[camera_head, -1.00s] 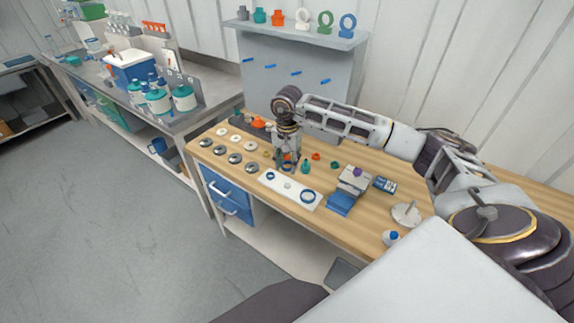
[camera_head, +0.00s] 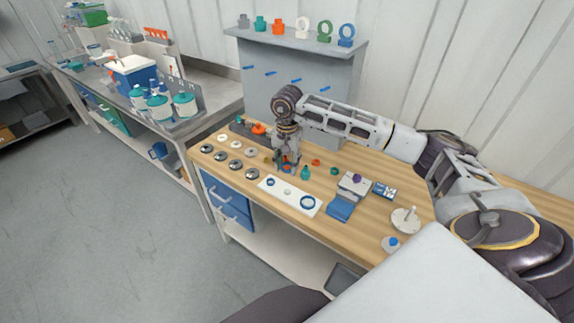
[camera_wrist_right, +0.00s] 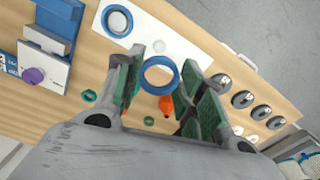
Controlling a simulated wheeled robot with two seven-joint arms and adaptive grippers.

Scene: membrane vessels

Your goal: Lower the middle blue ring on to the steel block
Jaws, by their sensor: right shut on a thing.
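My right gripper (camera_head: 287,166) is over the workbench, pointing down, just behind the white mat (camera_head: 284,199). In the right wrist view its fingers (camera_wrist_right: 165,82) are shut on a blue ring (camera_wrist_right: 158,75), which is level between the pads and clear of the mat. The ring also shows as a bit of blue under the gripper in the head view. A larger blue ring (camera_head: 307,202) and a smaller one (camera_head: 270,182) lie on the mat, with a pale disc (camera_head: 288,192) between them. I cannot tell surely which thing is the steel block. My left gripper is out of view.
A grey-white block with a purple knob (camera_head: 357,178) and a blue block (camera_head: 339,208) stand right of the mat. Several metal discs (camera_head: 235,164) lie at left. An orange item (camera_head: 258,129) is behind.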

